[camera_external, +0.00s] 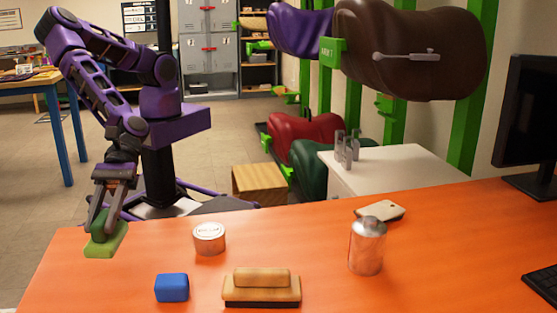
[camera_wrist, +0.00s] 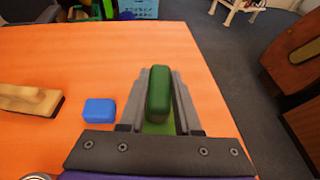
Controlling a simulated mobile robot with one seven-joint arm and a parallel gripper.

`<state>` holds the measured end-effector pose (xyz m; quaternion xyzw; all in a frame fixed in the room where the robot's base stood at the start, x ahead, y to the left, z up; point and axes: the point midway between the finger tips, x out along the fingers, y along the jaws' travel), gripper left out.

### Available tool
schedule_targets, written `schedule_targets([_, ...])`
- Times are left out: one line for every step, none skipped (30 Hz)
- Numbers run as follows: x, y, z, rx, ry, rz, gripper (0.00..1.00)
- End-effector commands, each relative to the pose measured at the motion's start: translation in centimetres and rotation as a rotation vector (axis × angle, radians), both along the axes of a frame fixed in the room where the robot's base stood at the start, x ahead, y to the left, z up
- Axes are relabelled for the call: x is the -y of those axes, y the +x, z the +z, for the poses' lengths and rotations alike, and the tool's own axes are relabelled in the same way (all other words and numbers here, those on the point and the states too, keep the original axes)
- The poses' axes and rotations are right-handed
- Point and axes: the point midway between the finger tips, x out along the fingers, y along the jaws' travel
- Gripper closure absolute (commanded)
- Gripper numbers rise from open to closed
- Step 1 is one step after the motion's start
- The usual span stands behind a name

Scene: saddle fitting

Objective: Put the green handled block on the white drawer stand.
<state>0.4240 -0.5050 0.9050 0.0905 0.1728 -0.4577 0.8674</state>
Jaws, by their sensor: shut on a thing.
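The green handled block (camera_external: 105,242) is in my gripper (camera_external: 108,222) at the left end of the orange table. In the wrist view, the dark green handle (camera_wrist: 158,92) sits between the two grey fingers of my gripper (camera_wrist: 160,100), which are shut on it. The lighter green base shows partly below the handle. I cannot tell whether the base touches the tabletop. The white drawer stand (camera_external: 400,172) is behind the table, right of centre in the external view. Upright grey metal pieces (camera_external: 347,147) stand on its left part; the rest of its top looks clear.
On the orange table (camera_external: 130,285) are a blue block (camera_external: 172,288), a round tin (camera_external: 209,239), a wooden brush (camera_external: 262,287), a metal bottle (camera_external: 367,246) and a pale flat item (camera_external: 380,211). A monitor (camera_external: 526,125) stands at right. Saddles hang on green posts behind the stand.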

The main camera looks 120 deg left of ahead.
Motion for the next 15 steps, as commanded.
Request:
schedule_targets([-1.9,1.5,0.0,-0.001,0.001,0.04,1.0])
schedule_targets([-3.0,2.3,0.0,-0.002,0.0,0.064,1.0])
schedule_targets([-4.8,3.5,0.0,-0.003,-0.001,0.098,1.0])
schedule_targets([-6.2,4.4,0.0,-0.004,-0.001,0.127,1.0])
schedule_targets([-7.7,5.3,0.0,-0.004,-0.001,0.155,1.0])
schedule_targets([-9.8,6.5,0.0,-0.004,-0.003,0.197,1.0])
schedule_targets([-11.4,7.3,0.0,-0.004,-0.003,0.228,1.0])
schedule_targets([-13.1,8.1,0.0,-0.004,-0.003,0.26,1.0])
schedule_targets([-15.3,9.0,0.0,-0.006,-0.003,0.3,1.0])
schedule_targets([-16.9,9.6,0.0,-0.006,-0.004,0.331,1.0])
schedule_targets([-18.6,10.2,0.0,-0.006,-0.003,0.363,1.0])
schedule_targets([-21.0,10.9,0.0,-0.007,-0.004,0.407,1.0])
schedule_targets([-22.7,11.4,0.0,-0.006,-0.005,0.439,1.0])
schedule_targets([-24.5,11.7,0.1,-0.006,-0.005,0.471,1.0])
schedule_targets([-26.8,12.2,0.1,-0.006,-0.004,0.514,1.0])
